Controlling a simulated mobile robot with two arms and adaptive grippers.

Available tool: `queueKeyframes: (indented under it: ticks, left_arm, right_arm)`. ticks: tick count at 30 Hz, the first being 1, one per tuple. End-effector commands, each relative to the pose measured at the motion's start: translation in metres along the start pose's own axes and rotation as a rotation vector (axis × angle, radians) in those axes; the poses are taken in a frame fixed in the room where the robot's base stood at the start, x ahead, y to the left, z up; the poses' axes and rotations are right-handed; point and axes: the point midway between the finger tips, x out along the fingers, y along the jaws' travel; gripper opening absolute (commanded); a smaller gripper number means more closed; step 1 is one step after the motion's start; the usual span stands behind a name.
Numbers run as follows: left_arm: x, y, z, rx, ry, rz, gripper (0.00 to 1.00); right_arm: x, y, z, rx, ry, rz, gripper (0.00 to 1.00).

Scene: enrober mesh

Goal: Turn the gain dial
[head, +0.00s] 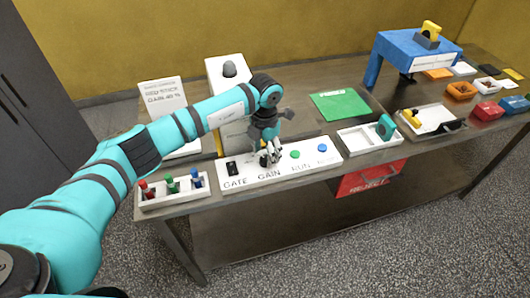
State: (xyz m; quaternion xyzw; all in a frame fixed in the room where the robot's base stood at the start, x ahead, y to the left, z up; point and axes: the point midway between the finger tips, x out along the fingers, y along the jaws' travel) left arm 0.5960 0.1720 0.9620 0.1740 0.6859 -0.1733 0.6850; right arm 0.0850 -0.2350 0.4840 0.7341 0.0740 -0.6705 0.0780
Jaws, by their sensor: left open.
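A white control panel (312,170) lies near the front edge of the table, with the labels GATE, GAIN and RUN readable along its front. The gain dial (264,161) is a small dark knob above the GAIN label, partly hidden by my gripper. My left gripper (270,158) points down right at the dial and is open, its fingers close around or beside it; I cannot tell whether they touch it. A black switch (232,169) is left of the dial, and a green button (295,154) and a blue button (322,147) are to its right. My right gripper is not in view.
A tray (172,203) with red, green and blue pegs stands left of the panel. A white two-part tray (362,140) is to the right. A sign (163,98) and a white box with a grey dome (229,70) stand behind. A red REJECT bin (368,180) hangs below the front edge.

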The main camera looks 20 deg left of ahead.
Motion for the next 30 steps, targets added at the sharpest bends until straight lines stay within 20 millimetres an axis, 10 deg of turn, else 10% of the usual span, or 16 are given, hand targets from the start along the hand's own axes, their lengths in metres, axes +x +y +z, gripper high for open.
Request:
queueKeyframes:
  ticks: [15, 30]
  left_arm:
    - [0.019, -0.001, 0.0, 0.002, -0.001, 0.0, 0.53]
    - [0.019, -0.001, 0.0, 0.0, -0.001, -0.001, 0.0]
  right_arm:
    - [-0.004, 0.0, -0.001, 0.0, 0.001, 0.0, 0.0]
    - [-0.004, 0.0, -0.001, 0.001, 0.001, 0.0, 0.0]
